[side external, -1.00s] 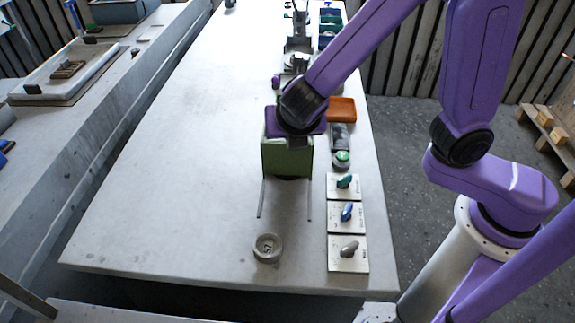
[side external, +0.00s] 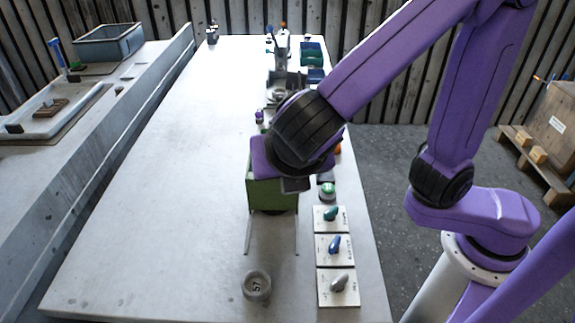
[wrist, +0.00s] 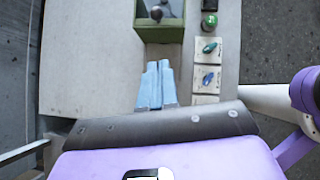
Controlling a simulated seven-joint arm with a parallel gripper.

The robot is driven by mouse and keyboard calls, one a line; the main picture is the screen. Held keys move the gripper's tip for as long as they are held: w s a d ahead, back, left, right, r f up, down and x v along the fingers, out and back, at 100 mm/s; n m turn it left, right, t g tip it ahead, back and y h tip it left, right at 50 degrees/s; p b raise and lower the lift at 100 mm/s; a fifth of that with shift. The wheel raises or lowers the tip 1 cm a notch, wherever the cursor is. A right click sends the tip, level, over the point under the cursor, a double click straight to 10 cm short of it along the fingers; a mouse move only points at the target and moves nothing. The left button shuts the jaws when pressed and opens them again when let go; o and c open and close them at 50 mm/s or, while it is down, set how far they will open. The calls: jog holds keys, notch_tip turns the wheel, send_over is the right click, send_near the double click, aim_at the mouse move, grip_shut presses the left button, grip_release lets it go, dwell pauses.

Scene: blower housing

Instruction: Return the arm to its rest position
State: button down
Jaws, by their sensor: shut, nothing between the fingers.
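My gripper (wrist: 157,85) shows in the wrist view as two light-blue fingers side by side, shut with nothing between them. In the side external view my wrist hides the fingers. A green open-topped box (side external: 272,195), likely the blower housing, stands on the table, partly hidden behind my wrist. In the wrist view the box (wrist: 158,34) lies beyond the fingertips, apart from them, with a dark round part (wrist: 157,13) inside it. Two thin rods (side external: 248,236) extend toward the camera from the box.
Three pale plates (side external: 336,250) with green, blue and grey pieces lie along the table's right side. A grey round cup (side external: 257,286) stands near the front. Green and blue bins (side external: 312,55) are at the back. The table's left half (side external: 150,180) is clear.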

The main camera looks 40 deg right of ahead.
jog(key=s+d+f+m+g+y, duration=0.2)
jog(key=s+d+f+m+g, duration=0.1)
jog(key=s+d+m, duration=0.3)
jog(key=s+d+f+m+g+y, duration=0.2)
jog(key=s+d+m, duration=0.4)
jog(key=d+m, duration=0.4)
jog(key=d+f+g, duration=0.1)
jog(key=d, duration=0.2)
jog(key=shift+s+d+f+m+y, duration=0.15)
jog(key=shift+s+f+m+y, duration=0.15)
jog(key=shift+f, duration=0.1)
jog(key=shift+w, duration=0.1)
dwell(0.5)
